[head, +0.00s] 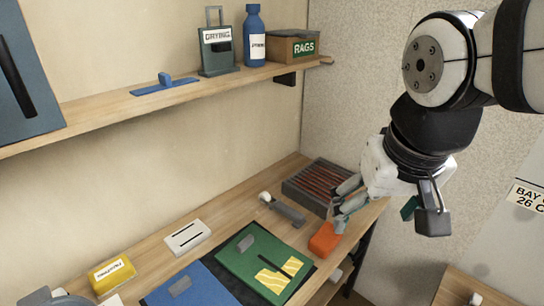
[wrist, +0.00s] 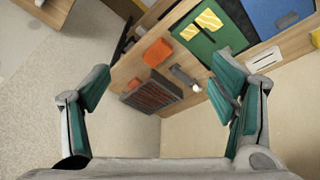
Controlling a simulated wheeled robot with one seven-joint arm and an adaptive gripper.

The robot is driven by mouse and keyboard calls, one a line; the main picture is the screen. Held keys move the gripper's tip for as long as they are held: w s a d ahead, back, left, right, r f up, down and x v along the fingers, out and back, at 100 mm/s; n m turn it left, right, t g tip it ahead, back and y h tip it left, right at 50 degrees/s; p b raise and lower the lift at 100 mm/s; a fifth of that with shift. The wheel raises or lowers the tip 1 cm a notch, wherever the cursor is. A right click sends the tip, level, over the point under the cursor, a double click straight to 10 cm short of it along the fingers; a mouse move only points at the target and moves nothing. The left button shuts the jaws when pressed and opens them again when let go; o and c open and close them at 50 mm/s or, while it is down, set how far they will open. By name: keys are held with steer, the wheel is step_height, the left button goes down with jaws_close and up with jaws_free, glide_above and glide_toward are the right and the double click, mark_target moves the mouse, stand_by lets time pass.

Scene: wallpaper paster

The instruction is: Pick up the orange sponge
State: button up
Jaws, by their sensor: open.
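The orange sponge (head: 325,238) is a small orange block lying on the wooden bench near its front right edge, beside the green panel. It also shows in the wrist view (wrist: 157,52), near the top middle, between the two fingers but farther off. My gripper (head: 345,205) is above the bench, just above and to the right of the sponge in the head view. Its teal-padded fingers are wide apart and empty in the wrist view (wrist: 160,90). The fingers appear apart from the sponge.
A dark slatted tray (head: 318,187) stands behind the sponge. A grey-handled tool (head: 283,209) lies left of it. The green panel (head: 262,250) with yellow patches is close on the sponge's left. A shelf (head: 110,112) holds a bottle and a RAGS box (head: 293,47).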

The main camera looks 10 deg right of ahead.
steer(key=w+d+f+m+g, duration=0.1)
steer(key=w+d+f+m, duration=0.15)
steer(key=w, duration=0.55)
steer(key=m+g, duration=0.2)
steer(key=m, duration=0.4)
glide_above(327, 235)
step_height(327, 235, down, 19)
steer(key=shift+y, duration=0.4)
step_height(327, 235, down, 14)
steer(key=shift+r, duration=0.1)
steer(key=shift+c, duration=0.3)
steer(key=c, duration=1.1)
